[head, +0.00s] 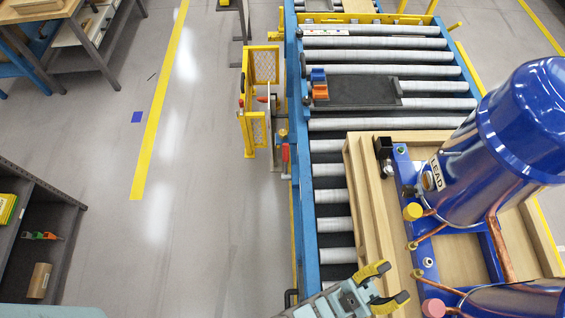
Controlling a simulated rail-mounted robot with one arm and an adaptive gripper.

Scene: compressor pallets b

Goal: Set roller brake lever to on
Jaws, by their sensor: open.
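A small upright red handle (285,152) sits on the outer left side of the blue conveyor rail, below a yellow knob; it looks like the roller brake lever. Its on and off marks are too small to read. A second red-tipped part (262,99) shows inside the yellow guard frame, and I cannot tell what it is. My gripper (386,286) is at the bottom, right of centre, with its two yellow-tipped fingers apart and nothing between them.
A wooden pallet (373,205) carrying a blue compressor tank (510,135) stands on the rollers (372,57). A dark tray (352,92) with blue and orange pieces lies further up. The yellow guard frame (248,125) stands left of the rail.

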